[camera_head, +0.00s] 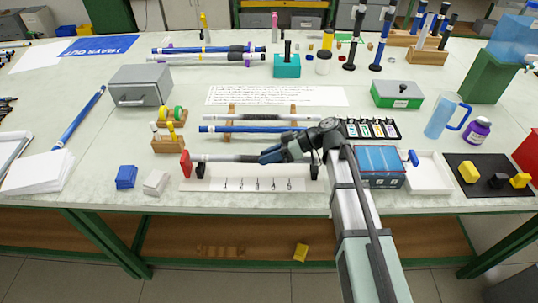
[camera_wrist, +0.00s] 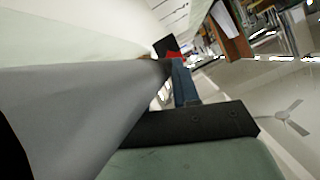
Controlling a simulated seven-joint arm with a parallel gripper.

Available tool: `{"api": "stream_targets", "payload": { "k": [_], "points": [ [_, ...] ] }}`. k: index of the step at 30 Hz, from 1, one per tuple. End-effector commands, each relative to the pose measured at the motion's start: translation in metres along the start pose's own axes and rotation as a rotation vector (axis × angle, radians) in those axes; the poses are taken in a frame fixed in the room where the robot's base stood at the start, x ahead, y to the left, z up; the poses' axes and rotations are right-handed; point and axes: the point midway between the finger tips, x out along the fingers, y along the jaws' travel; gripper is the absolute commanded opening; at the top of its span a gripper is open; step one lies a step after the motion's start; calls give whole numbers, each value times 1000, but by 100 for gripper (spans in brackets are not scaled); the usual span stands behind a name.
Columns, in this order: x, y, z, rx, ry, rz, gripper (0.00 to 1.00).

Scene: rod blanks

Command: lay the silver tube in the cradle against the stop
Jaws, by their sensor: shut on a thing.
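The silver tube (camera_head: 225,158) lies level, left to right, over the cradle's white base (camera_head: 245,185). The cradle has black supports (camera_head: 314,172) near its two ends and a red stop (camera_head: 186,164) at its left end. The tube's left end is at or very near the stop; I cannot tell whether they touch, or whether the tube rests on the supports. My gripper (camera_head: 272,156) is shut on the tube right of its middle, hiding part of it. In the wrist view the tube (camera_wrist: 80,105) fills the left side, with the red stop (camera_wrist: 174,55) beyond.
Behind the cradle, a blue tube (camera_head: 255,129) and another silver tube (camera_head: 265,117) lie on wooden supports (camera_head: 232,110). A blue block (camera_head: 126,177) and white block (camera_head: 155,183) sit left of the stop. A blue-topped box (camera_head: 380,165) and white tray (camera_head: 428,172) stand right of my arm.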

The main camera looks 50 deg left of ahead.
Motion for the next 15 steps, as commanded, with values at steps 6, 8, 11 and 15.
{"api": "stream_targets", "payload": {
  "k": [6, 8, 11, 15],
  "points": [
    [8, 0, 16, -2, -15, 0, 0],
    [8, 0, 16, -2, -15, 0, 0],
    [8, 0, 16, -2, -15, 0, 0],
    [9, -1, 16, -2, -15, 0, 33]
  ]
}}
